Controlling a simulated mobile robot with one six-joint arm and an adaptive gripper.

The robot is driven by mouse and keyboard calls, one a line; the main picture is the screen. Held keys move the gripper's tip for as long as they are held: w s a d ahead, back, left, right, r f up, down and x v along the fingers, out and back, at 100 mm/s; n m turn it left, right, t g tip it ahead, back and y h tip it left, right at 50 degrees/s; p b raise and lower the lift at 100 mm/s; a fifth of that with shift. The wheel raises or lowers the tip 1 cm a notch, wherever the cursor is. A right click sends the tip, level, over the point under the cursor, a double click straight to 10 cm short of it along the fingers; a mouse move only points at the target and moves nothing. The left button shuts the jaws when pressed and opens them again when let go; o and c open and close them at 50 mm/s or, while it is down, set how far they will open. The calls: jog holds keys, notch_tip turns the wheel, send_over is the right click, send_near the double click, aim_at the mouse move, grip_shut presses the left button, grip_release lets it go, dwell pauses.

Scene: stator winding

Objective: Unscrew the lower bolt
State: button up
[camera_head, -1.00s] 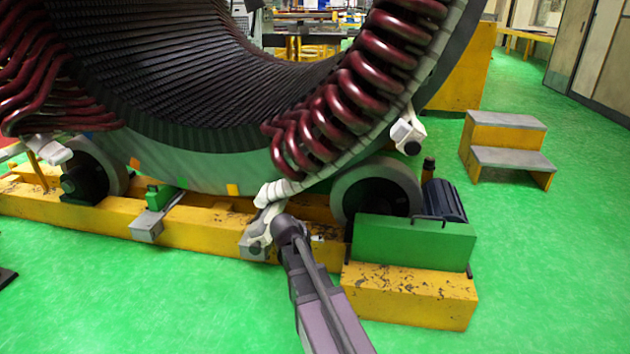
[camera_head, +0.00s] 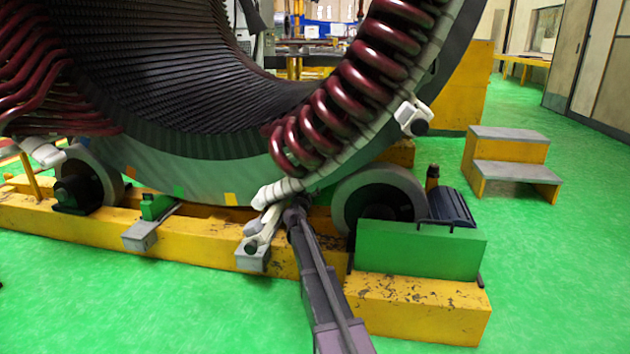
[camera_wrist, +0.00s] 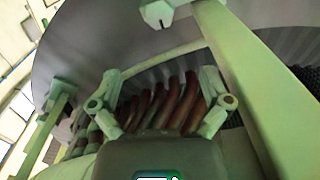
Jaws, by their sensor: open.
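The stator (camera_head: 200,165) is a large ring with a dark slotted bore and dark red coil ends (camera_head: 340,95). A pale clamp (camera_head: 265,222) at its lower rim has a dark round end beside a grey block (camera_head: 252,258). Another pale clamp (camera_head: 412,117) with a dark round end sits higher on the right. I cannot tell for certain which part is the lower bolt. My gripper (camera_head: 294,212) is just right of the lower clamp; contact is unclear. In the wrist view my gripper (camera_wrist: 160,88) is open and empty, its fingers apart, with red coils beyond them.
The stator rests on rollers (camera_head: 385,200) over a worn yellow base (camera_head: 190,242). A green panel (camera_head: 420,250) stands right of my arm. Yellow steps (camera_head: 512,160) stand farther right. A pale green bar (camera_wrist: 245,85) crosses the wrist view's right side. Green floor in front is clear.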

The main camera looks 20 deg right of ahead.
jog(key=shift+w, duration=0.1)
dwell(0.3)
jog(key=x, duration=1.3)
jog(key=shift+w+d, duration=0.25)
jog(key=c, duration=1.1)
jog(key=shift+a, duration=0.1)
jog(key=shift+c, duration=0.3)
